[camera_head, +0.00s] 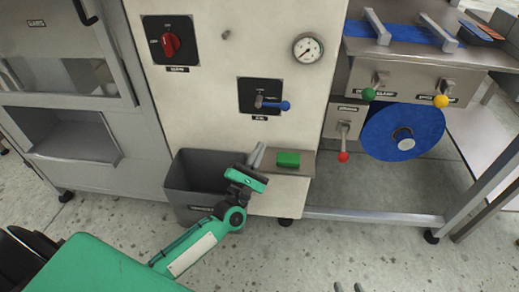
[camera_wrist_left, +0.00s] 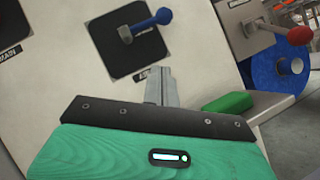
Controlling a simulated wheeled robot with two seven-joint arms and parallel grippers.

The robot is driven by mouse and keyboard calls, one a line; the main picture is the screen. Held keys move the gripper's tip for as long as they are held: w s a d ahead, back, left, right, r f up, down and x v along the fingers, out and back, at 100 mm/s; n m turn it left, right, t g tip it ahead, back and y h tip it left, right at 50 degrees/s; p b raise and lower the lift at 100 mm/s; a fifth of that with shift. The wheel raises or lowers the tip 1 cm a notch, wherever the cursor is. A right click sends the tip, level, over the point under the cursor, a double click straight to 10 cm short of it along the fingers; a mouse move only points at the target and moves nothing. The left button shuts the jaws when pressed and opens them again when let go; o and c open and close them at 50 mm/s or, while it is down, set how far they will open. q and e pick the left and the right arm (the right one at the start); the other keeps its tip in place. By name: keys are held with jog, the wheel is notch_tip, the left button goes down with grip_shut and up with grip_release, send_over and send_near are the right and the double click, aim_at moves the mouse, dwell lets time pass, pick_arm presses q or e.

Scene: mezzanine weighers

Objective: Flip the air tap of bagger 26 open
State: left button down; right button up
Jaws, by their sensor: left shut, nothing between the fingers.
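The air tap (camera_head: 270,104) is a blue-handled lever on a black square plate on the cream cabinet front. Its handle points to the right, roughly level. In the left wrist view the tap (camera_wrist_left: 150,25) is at the top, its handle tilted up to the right by the camera's angle. My left gripper (camera_head: 257,152) is shut and empty, below the tap and apart from it. In the wrist view its fingers (camera_wrist_left: 157,72) point up towards the plate. Two grey fingertips, apparently of my right gripper (camera_head: 348,287), show apart at the bottom edge of the head view.
A green block (camera_head: 288,159) lies on a small ledge just right of my left fingers. A grey bin (camera_head: 195,172) stands below. A red rotary switch (camera_head: 170,43) and a gauge (camera_head: 308,48) flank the tap above. Green, yellow and red-knobbed levers (camera_head: 343,156) are at right.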

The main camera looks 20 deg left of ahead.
pick_arm(q)
jog(key=w+d+r, duration=0.2)
jog(key=w+r, duration=0.4)
jog(key=w, duration=0.1)
jog(key=shift+w+d+r+p, duration=0.2)
jog(key=shift+w+r+p, duration=0.05)
jog(key=shift+p, duration=0.2)
pick_arm(e)
jog(key=shift+s+d+f+g+h, duration=0.1)
jog(key=shift+d+g+h, duration=0.2)
jog(key=shift+d+g, duration=0.4)
